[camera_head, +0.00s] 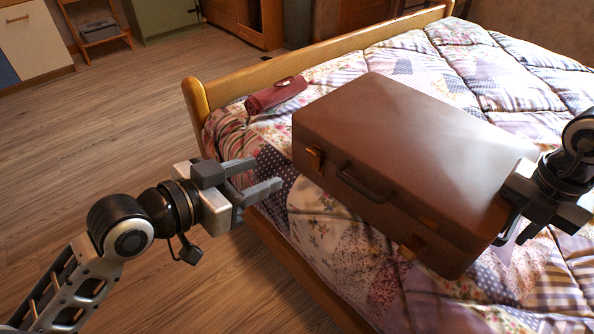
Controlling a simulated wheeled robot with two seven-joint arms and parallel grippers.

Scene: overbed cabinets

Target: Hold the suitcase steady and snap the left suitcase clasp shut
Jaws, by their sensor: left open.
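A brown suitcase (400,140) lies flat with its lid down on the quilted bed. Its front face has a dark handle (364,184) between two brass clasps. The left suitcase clasp (314,158) is near the left front corner; I cannot tell whether it is latched. The right clasp (411,247) is near the right front corner. My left gripper (262,175) is open and empty, left of the left clasp and apart from it, its fingers pointing toward the suitcase. My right gripper (511,232) is at the suitcase's right side; its fingers are partly hidden, and contact is unclear.
A rolled dark red item (276,94) lies on the bed behind the suitcase's left end. The wooden bed frame (290,262) runs below my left gripper. The patchwork quilt (480,75) is clear behind the suitcase. Wooden floor (110,130) is open at left.

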